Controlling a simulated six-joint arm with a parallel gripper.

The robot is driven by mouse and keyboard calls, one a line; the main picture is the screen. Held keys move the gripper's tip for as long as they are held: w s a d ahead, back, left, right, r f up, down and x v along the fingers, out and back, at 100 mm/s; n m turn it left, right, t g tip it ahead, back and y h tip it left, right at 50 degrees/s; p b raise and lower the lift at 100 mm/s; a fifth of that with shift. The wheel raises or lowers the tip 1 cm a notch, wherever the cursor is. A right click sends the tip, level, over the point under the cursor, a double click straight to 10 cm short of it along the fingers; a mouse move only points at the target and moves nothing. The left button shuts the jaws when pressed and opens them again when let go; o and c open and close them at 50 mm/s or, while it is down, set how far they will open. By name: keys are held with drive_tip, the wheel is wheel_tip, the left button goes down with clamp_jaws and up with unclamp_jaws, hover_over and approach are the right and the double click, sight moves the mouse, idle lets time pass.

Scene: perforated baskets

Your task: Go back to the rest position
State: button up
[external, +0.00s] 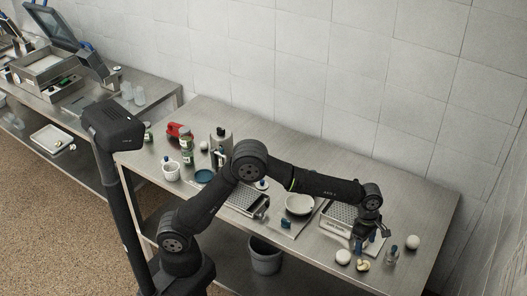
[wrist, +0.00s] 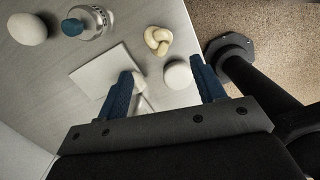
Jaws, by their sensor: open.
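My gripper (external: 366,238) is over the right end of the steel table, beside the right perforated basket (external: 341,213). In the wrist view its two blue fingers (wrist: 163,84) are spread apart, with nothing gripped between them. A white round object (wrist: 178,75) lies on the table beyond the fingertips. A cream knot-shaped object (wrist: 158,41) lies near it. Another perforated basket (external: 244,205) stands left of the shallow bowl (external: 299,204). The contents of the baskets are too small to tell.
A small blue-capped bottle (external: 391,257) and a white ball (external: 412,242) stand right of my gripper. A flat pale square (wrist: 100,72) lies near the left finger. A grey bin (external: 265,259) is below the table. The wall (external: 400,80) rises behind.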

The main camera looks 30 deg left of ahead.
sight(363, 263)
drive_tip(key=f, duration=0.6)
drive_tip(key=d+f, duration=0.1)
drive_tip(key=f, duration=0.3)
drive_tip(key=shift+s+d, duration=0.1)
drive_tip(key=r, duration=0.2)
drive_tip(key=s+r, duration=0.1)
drive_tip(key=r, duration=0.2)
drive_tip(key=s+r, duration=0.7)
drive_tip(key=s, duration=0.4)
drive_tip(key=a+n, duration=0.2)
drive_tip(key=a, duration=1.3)
drive_tip(key=w+f, duration=0.3)
drive_tip(key=w, duration=0.1)
drive_tip(key=w+f, duration=0.3)
drive_tip(key=w, duration=0.1)
drive_tip(key=w+a+f, duration=0.1)
drive_tip(key=w+f, duration=0.2)
drive_tip(key=w, duration=0.1)
drive_tip(key=shift+f, duration=0.75)
